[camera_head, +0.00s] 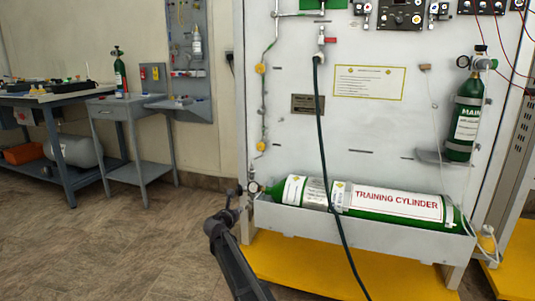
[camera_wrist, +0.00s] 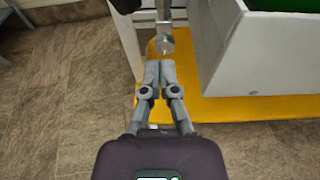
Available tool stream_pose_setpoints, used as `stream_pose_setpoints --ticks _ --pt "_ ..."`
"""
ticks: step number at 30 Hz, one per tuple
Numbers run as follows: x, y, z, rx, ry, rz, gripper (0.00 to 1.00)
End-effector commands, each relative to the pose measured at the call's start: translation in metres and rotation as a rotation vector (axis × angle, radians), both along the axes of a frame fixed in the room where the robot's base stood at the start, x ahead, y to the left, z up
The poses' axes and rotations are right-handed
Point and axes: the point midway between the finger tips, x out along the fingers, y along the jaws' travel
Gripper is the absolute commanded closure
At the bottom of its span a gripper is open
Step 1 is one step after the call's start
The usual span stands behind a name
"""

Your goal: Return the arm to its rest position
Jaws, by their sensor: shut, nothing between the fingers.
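My gripper (camera_wrist: 159,68) shows in the wrist view with its two fingers together, shut and empty. It hangs above the yellow base (camera_wrist: 200,108), to the left of the grey tray (camera_wrist: 235,65) of the trainer panel. In the head view my arm reaches up from the bottom to the tray's left end, near a small gauge (camera_head: 253,188). The green and white training cylinder (camera_head: 395,204) lies in the tray. In the wrist view a round, clear part (camera_wrist: 165,43) shows just beyond the fingertips; whether they touch it I cannot tell.
The white trainer panel (camera_head: 290,130) stands upright behind the tray. A dark hose (camera_head: 320,125) hangs down in front of the cylinder. A small green cylinder (camera_head: 465,115) is mounted at the right. Grey side tables (camera_head: 105,112) stand at the left. The floor (camera_head: 110,245) between is clear.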

Motion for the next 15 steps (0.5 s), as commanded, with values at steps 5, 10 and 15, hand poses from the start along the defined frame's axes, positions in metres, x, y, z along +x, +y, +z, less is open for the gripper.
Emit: stream_pose_setpoints --ticks 5,10,15 --pt "0.0 -0.008 0.017 -0.077 -0.032 0.06 1.0" --pt "-0.003 -0.018 0.048 -0.251 -0.09 0.19 1.0" --pt "-0.012 -0.026 0.081 -0.506 -0.15 0.362 1.0"
